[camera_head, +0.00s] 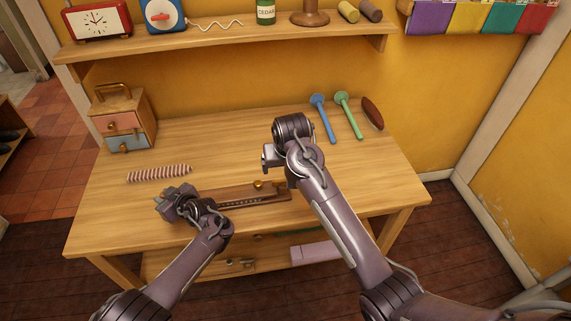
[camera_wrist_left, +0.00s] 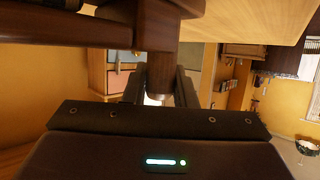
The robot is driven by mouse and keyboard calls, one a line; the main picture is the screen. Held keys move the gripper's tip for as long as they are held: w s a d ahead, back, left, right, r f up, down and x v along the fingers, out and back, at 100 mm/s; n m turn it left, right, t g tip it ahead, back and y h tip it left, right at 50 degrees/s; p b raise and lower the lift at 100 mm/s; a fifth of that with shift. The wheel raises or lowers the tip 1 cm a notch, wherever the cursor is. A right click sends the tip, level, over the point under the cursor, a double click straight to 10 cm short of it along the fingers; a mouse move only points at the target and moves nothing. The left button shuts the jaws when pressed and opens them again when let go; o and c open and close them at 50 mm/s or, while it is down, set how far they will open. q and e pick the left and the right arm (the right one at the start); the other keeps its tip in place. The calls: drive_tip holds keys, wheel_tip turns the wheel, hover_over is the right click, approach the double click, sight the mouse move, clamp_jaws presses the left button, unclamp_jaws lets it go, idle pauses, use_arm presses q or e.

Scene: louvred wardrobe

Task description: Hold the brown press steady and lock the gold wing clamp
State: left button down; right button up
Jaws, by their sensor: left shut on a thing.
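The brown press (camera_head: 236,196) is a long, low wooden piece lying across the table's front middle. A small gold knob, seemingly the wing clamp (camera_head: 258,184), stands on it toward its right end. My left gripper (camera_head: 183,207) is at the press's left end. In the left wrist view its fingers (camera_wrist_left: 162,88) are shut on a brown wooden post (camera_wrist_left: 163,58) of the press. My right gripper (camera_head: 271,157) hangs above and right of the gold clamp, apart from it. Its fingers are too small and partly hidden to read. The clamp's setting is too small to tell.
A striped roll (camera_head: 159,173) lies left of the press. A small drawer box (camera_head: 124,120) stands at the table's back left. Blue (camera_head: 322,115) and green (camera_head: 347,112) spoon-like tools and a dark red oval (camera_head: 373,114) lie back right. A shelf (camera_head: 230,40) runs above.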

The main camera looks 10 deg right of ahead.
idle(0.4)
use_arm(q)
drive_tip(key=c, duration=1.4)
unclamp_jaws()
drive_tip(key=shift+r, duration=0.1)
drive_tip(key=o, duration=0.3)
drive_tip(key=shift+s, duration=0.1)
